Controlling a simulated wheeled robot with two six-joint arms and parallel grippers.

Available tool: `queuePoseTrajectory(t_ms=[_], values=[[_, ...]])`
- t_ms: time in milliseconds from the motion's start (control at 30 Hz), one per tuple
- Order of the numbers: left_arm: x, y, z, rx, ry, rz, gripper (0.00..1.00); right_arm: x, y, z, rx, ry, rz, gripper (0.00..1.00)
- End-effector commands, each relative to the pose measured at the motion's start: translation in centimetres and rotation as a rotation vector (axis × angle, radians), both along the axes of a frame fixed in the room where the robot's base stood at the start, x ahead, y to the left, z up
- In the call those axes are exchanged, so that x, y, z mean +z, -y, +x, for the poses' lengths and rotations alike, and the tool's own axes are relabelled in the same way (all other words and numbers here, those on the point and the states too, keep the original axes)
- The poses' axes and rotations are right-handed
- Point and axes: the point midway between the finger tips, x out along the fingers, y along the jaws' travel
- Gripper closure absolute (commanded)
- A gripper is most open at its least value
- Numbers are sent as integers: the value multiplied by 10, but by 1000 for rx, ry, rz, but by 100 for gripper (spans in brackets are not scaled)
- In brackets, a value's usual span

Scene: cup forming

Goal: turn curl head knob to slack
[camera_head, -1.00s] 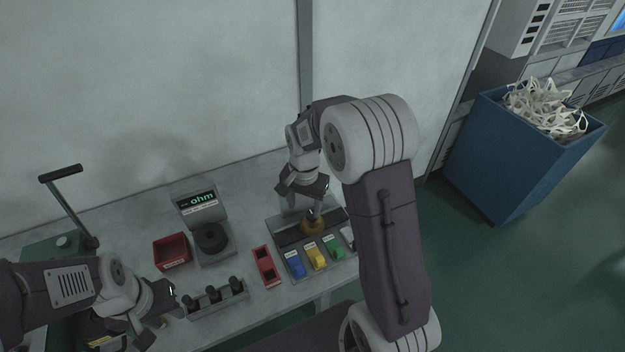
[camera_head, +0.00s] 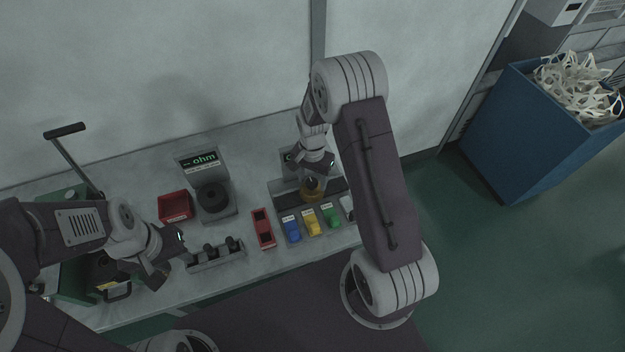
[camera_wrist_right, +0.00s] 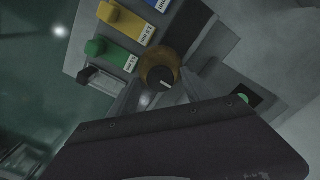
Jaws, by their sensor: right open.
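A round brass-coloured part with a dark knob on top (camera_head: 313,190) stands on the grey panel unit (camera_head: 340,185) at the right of the bench. I take it for the curl head knob. In the right wrist view the dark knob (camera_wrist_right: 160,78) shows a pale mark on its face, and the brass ring surrounds it. My right gripper (camera_wrist_right: 155,98) is open, with its fingers close to the knob; I cannot tell whether they touch it. It comes from above and behind in the head view (camera_head: 314,177). My left gripper (camera_head: 170,260) looks open and empty, left of the small post rack.
Blue (camera_head: 291,229), yellow (camera_head: 311,222) and green (camera_head: 331,215) blocks line the panel's front. A red holder (camera_head: 263,228), a post rack (camera_head: 217,256), an ohm meter (camera_head: 203,165) and a red bin (camera_head: 175,206) stand leftward. A blue bin (camera_head: 535,135) stands right.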

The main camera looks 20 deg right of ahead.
Motion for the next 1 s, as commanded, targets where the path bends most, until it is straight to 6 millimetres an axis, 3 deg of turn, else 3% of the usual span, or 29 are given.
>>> queuePoseTrajectory(t_ms=[133,367,567,600,1000], values=[[1,0,0,0,0,0,64,-12,0,0,0,0,0,43],[1,0,0,0,0,0,64,-13,0,0,0,1,0,43],[1,0,0,0,0,0,64,-13,0,0,0,1,0,96],[1,0,0,0,0,0,64,-13,0,0,0,1,0,100],[3,0,0,0,0,0,64,-12,0,0,90,0,0,100]])
